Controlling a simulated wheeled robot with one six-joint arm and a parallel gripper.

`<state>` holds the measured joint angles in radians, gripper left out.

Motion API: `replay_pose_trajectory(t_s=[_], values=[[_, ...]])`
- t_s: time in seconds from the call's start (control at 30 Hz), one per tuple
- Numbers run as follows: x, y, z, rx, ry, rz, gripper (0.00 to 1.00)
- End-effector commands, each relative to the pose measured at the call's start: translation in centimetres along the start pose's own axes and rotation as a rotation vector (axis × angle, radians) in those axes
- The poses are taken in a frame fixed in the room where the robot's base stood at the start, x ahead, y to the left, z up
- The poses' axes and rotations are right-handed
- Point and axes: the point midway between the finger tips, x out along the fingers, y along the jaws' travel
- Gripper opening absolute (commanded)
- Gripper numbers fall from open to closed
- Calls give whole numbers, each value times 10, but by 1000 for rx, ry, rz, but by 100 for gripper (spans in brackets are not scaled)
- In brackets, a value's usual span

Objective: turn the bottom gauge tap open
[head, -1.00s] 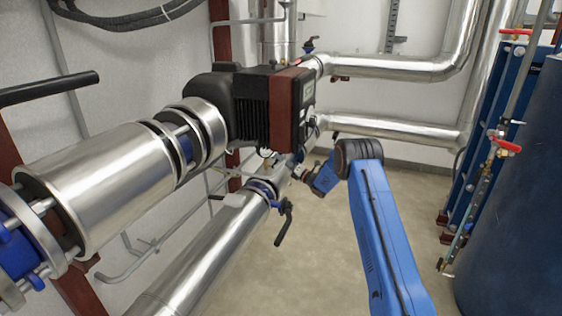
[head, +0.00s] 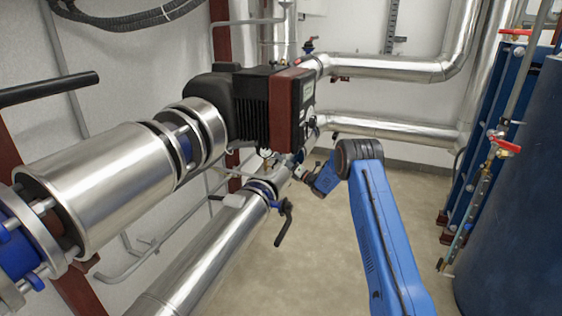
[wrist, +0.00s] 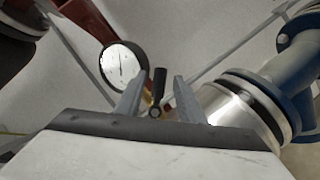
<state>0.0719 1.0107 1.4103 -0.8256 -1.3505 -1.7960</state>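The tap's small black lever (wrist: 160,88) stands upright in the wrist view, with a brass fitting (wrist: 149,99) beside its base. A round white-faced gauge (wrist: 122,63) is just to the left. It also shows small in the head view (head: 266,153). My gripper (wrist: 158,90) is open. Its two grey fingers appear on either side of the lever, with a visible gap on both sides; how deep the lever sits between them I cannot tell. In the head view my gripper (head: 299,173) is by the lower pipe, below the pump, too small to show the tap.
The dark red and black pump (head: 275,105) is above my gripper. The silver lower pipe (head: 210,250) runs alongside, with a black valve handle (head: 284,222) hanging near. A blue flange (wrist: 285,90) is at the right in the wrist view. The floor (head: 310,270) is clear.

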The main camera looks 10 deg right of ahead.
Motion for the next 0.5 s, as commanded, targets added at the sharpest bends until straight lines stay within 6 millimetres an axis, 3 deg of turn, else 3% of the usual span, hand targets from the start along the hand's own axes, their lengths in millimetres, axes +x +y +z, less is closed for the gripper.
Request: replay_pose_trajectory(t_s=[0.17, 0.5], values=[[-22, -1, 1, 1, -1, -3, 35], [-90, -1, 0, 2, -1, -4, 35]])
